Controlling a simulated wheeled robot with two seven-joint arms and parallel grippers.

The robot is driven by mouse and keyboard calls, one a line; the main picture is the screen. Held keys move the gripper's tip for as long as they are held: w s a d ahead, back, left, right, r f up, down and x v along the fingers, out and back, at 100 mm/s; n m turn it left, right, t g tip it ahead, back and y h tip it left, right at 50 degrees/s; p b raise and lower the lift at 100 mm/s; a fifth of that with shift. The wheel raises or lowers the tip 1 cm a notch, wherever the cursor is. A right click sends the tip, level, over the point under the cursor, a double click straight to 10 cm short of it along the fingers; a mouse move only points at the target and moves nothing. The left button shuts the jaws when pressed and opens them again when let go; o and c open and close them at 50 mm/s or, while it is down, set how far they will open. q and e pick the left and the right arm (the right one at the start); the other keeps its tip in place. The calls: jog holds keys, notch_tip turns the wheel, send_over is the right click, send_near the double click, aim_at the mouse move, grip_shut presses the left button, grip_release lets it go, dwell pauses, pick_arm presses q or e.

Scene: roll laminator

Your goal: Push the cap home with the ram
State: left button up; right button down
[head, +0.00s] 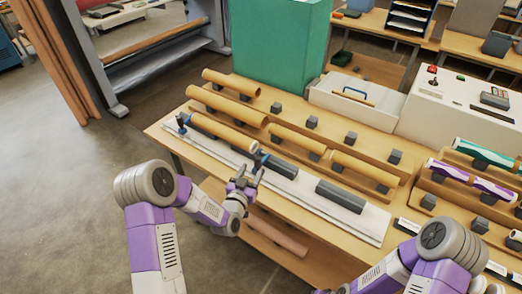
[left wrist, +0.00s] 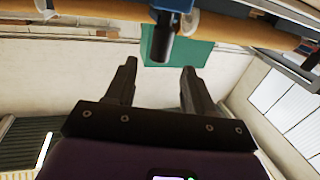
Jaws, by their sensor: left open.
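A cardboard tube (head: 222,132) lies along the front of the bench, above a long pale base. A white cap (head: 252,147) shows at its right end, beside the blue ram (head: 262,158); whether the cap is fully seated cannot be told. A blue stop (head: 182,121) stands at the tube's left end. My left gripper (head: 243,180) is open and empty, in front of and below the ram. In the left wrist view, the ram's dark handle (left wrist: 161,42) hangs beyond the two fingertips (left wrist: 158,66), not between them. My right gripper is out of view.
Behind, a wooden rack (head: 300,122) holds several cardboard tubes. Grey blocks (head: 340,196) lie on the base to the right. Patterned tubes (head: 470,175) rest at the far right. A green box (head: 275,45) and white machine (head: 460,110) stand behind. Floor is clear at the left.

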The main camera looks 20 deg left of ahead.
aim_at(257, 161)
pick_arm(q)
jog(key=shift+w+r, duration=0.2)
jog(key=shift+w, duration=0.25)
jog(key=shift+w+d, duration=0.2)
jog(key=shift+w, duration=1.3)
jog(key=shift+w+d, duration=0.15)
jog(key=shift+w, duration=1.35)
